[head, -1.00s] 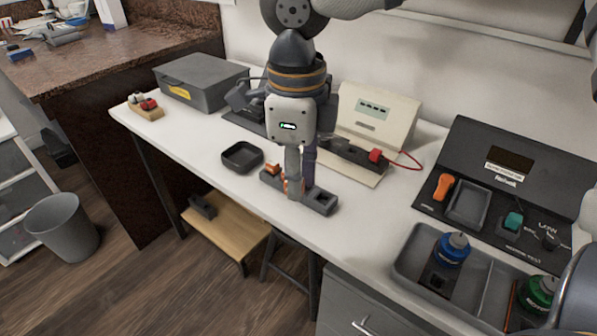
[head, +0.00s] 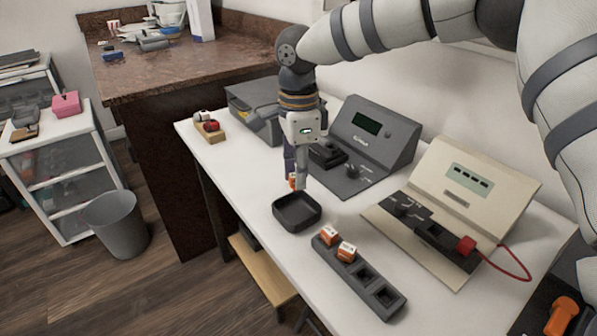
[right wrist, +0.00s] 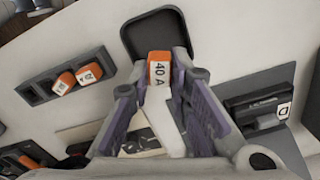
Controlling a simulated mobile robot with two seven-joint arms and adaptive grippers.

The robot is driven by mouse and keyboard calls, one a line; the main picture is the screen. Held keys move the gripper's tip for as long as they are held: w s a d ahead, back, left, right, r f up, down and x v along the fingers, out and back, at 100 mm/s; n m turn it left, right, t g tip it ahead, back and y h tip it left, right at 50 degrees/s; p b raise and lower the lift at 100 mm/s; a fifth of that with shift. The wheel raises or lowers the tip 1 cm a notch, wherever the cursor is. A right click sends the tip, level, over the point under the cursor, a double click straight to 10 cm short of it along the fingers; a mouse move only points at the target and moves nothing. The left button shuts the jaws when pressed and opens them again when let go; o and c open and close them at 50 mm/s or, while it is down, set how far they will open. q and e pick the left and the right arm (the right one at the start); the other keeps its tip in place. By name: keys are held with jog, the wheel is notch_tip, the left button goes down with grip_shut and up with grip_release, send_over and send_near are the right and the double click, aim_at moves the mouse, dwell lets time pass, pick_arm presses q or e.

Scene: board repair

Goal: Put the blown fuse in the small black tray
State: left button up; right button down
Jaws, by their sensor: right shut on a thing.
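My right gripper (head: 296,182) is shut on an orange and white fuse (head: 292,181). In the right wrist view the fuse (right wrist: 159,72) shows "40 A" between the fingertips (right wrist: 160,80); I cannot see whether it is blown. The small black tray (head: 298,220) is a shallow square dish on the white bench. The gripper and fuse are above its back edge in the head view. The tray (right wrist: 152,30) shows just beyond the fuse in the right wrist view, its inside looking empty. My left gripper is not in view.
A dark fuse rack (head: 384,301) in front of the tray holds two orange fuses and has two empty sockets. A grey tester (head: 377,135) and a cream device (head: 470,185) with a red-cabled plug stand behind. A grey case (head: 250,108) is at the back left.

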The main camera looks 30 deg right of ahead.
notch_tip(320, 180, down, 6)
jog(key=shift+s+a+r+b, duration=0.1)
jog(key=shift+r+b, duration=0.05)
jog(key=shift+b, duration=0.75)
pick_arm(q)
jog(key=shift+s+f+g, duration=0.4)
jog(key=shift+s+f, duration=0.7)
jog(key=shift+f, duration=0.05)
pick_arm(e)
jog(key=c, duration=1.4)
grip_release()
jog(key=shift+r, duration=0.1)
